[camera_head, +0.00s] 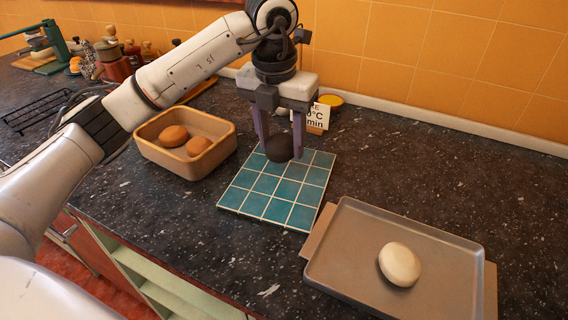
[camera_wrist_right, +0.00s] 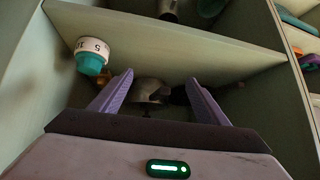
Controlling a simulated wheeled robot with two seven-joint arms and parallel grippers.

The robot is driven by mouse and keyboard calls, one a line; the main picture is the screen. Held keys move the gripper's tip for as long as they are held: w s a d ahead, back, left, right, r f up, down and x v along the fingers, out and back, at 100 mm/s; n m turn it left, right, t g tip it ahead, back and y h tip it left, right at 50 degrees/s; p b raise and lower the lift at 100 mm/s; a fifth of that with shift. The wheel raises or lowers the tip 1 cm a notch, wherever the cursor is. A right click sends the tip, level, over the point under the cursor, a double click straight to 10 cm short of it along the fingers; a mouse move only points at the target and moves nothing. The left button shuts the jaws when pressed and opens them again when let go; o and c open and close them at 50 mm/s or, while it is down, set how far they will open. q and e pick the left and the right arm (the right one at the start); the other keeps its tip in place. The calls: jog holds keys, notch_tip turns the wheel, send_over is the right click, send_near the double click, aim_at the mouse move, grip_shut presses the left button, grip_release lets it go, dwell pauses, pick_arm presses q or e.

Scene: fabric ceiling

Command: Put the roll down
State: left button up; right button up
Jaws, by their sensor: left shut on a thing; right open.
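A dark, nearly black roll (camera_head: 279,148) is between the purple fingers of my left gripper (camera_head: 279,150). The gripper points down and is shut on the roll, over the far part of a blue tiled board (camera_head: 262,190). I cannot tell whether the roll touches the tiles. A pale roll (camera_head: 400,264) lies on a grey baking tray (camera_head: 345,262) at the lower right. Two brown rolls (camera_head: 173,136) lie in a tan bin (camera_head: 226,148) left of the board. My right gripper (camera_wrist_right: 160,85) is open and empty in the right wrist view, facing a shelf compartment.
In the right wrist view, a white and teal timer (camera_wrist_right: 92,56) and a metal object (camera_wrist_right: 150,92) are in the shelf.

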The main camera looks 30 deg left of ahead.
aim_at(279, 139)
pick_arm(q)
jog(key=shift+f, duration=3.25)
jog(key=o, duration=1.1)
jog(key=shift+c, duration=0.2)
jog(key=r, duration=0.3)
jog(key=s+r, duration=0.1)
jog(key=r, duration=0.7)
jog(key=shift+s+r, duration=0.15)
jog(key=shift+r, duration=0.1)
jog(key=shift+s+r, duration=0.1)
jog(key=shift+r, duration=0.25)
